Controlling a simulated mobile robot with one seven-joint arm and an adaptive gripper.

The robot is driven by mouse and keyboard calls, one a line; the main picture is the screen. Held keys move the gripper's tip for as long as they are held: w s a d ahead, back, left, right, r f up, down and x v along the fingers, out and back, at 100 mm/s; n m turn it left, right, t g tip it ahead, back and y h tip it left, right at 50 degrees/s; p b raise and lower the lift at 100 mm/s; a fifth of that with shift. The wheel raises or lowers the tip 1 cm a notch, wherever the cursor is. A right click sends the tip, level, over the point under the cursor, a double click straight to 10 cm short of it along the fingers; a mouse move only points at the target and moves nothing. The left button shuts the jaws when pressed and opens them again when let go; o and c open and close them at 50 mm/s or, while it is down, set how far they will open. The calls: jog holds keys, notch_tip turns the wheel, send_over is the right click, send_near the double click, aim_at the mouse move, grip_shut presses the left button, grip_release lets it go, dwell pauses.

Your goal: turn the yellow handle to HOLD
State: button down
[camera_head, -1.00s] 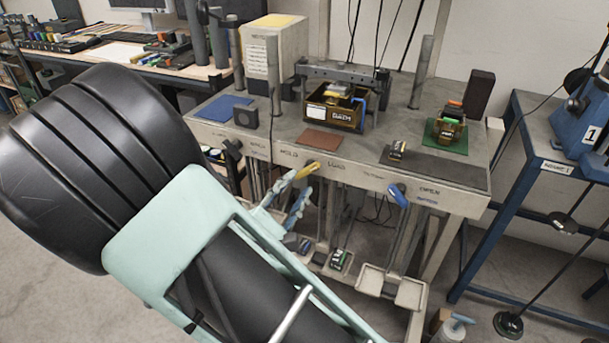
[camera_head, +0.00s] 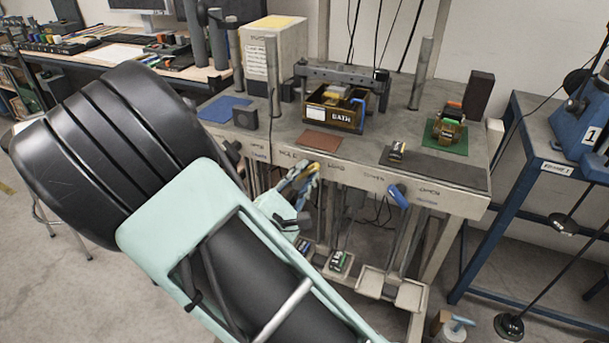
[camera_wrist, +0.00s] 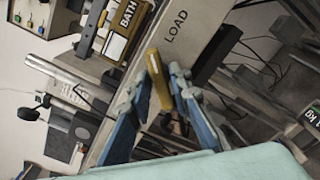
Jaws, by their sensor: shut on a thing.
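The yellow handle (camera_head: 297,179) sits on the bench front, below and between the HOLD and LOAD labels. In the wrist view the yellow handle (camera_wrist: 157,78) runs between my fingertips, with the LOAD label beside its upper end. My gripper (camera_head: 304,181) is shut on the handle, its blue-grey fingers hiding part of it in the head view. In the wrist view my gripper (camera_wrist: 160,88) has one finger on each side of the handle. The handle's pivot is not clearly visible.
A blue handle (camera_head: 399,196) is on the same front panel to the right. The bench top (camera_head: 283,126) carries a bin marked BATH (camera_head: 333,112), a brown mat (camera_head: 318,141) and a green mat (camera_head: 446,143). Trays (camera_head: 371,281) hang below the front.

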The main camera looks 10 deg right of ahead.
jog(key=shift+n+p, duration=0.3)
jog(key=shift+p, duration=0.05)
jog(key=n+p, duration=0.2)
jog(key=shift+r+n+p, duration=0.2)
jog(key=shift+n+p, duration=0.1)
jog(key=shift+p, duration=0.05)
jog(key=n+p, duration=0.9)
jog(key=n, duration=0.1)
jog(key=n+p, duration=0.1)
jog(key=n, duration=0.1)
jog(key=n+p, duration=0.2)
jog(key=shift+a+f+n, duration=0.1)
jog(key=shift+f+n, duration=0.1)
jog(key=shift+n, duration=0.1)
jog(key=c, duration=2)
grip_release()
jog(key=shift+o, duration=0.2)
